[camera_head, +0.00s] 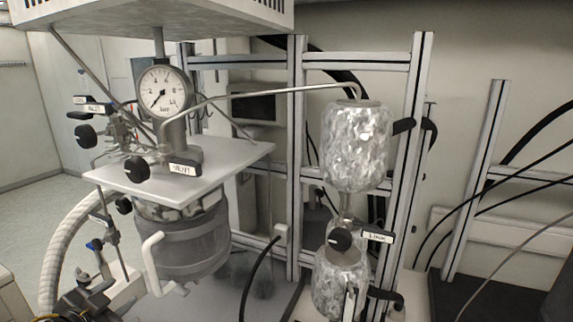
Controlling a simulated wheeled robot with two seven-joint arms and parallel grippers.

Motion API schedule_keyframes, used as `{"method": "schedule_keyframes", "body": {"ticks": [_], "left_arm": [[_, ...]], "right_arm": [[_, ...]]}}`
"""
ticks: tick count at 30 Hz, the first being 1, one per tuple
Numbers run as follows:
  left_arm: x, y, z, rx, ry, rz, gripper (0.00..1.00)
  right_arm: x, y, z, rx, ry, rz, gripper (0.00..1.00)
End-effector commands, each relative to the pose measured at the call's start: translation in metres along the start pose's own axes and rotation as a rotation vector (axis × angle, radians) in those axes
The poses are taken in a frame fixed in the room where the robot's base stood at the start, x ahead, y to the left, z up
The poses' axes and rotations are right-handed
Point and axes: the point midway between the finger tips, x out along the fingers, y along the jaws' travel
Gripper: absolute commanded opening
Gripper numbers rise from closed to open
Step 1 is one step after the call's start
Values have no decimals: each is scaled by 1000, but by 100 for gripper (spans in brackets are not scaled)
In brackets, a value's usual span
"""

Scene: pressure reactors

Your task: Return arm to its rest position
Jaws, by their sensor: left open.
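My left gripper (88,298) is at the lower left edge of the view, a dark mechanism partly cut off by the bottom of the picture. It is open, and I see nothing held between its fingers. It is below and to the left of the grey reactor vessel (190,245), apart from it as far as I can tell. My right gripper is not in view.
A round pressure gauge (163,88) stands above a white plate (225,160) with black valve knobs and a VENT label. Two foil-wrapped cylinders (357,145) stand at the centre right with a LINK valve (340,239). Aluminium frame posts (408,150) stand behind. A corrugated hose (62,245) runs at the left.

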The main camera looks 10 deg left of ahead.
Motion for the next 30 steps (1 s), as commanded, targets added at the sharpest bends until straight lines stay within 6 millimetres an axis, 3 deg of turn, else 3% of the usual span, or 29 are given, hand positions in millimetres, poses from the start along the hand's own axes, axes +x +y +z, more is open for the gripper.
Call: {"method": "schedule_keyframes", "body": {"ticks": [1, 3, 6, 9, 15, 20, 30], "left_arm": [[-1, 35, 29, -63, -69, 16, 49], [-8, 78, 64, -125, -178, 33, 49], [-28, 137, 105, -199, -343, 79, 49], [-52, 186, 132, -252, -482, 142, 49], [-99, 264, 158, -335, -690, 284, 49], [-138, 316, 164, -395, -820, 412, 49], [-66, 398, 277, -371, -869, 428, 49]], "right_arm": [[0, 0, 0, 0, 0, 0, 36], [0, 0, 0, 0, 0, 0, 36], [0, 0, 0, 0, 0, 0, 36], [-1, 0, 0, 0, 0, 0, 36], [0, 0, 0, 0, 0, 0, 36], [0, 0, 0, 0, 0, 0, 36], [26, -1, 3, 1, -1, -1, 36]]}}
